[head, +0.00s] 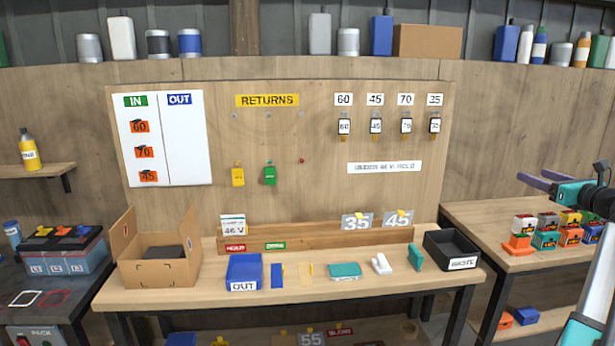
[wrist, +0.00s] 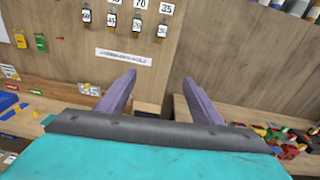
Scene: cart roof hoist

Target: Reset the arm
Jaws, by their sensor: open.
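My gripper (head: 545,181) is at the right of the head view, raised in front of the wall above the right-hand table. Its purple fingers are apart with nothing between them. In the wrist view my gripper (wrist: 155,92) also shows open and empty, with the pegboard and the gap between the two tables beyond it. Part of my arm is cut off by the right edge of the head view.
The workbench (head: 380,289) holds a cardboard box (head: 160,268), a blue OUT bin (head: 244,272), a black tray (head: 462,263) and small items. The right table (head: 480,222) bears several coloured blocks below my gripper. A board (head: 320,130) stands behind. Air around my gripper looks clear.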

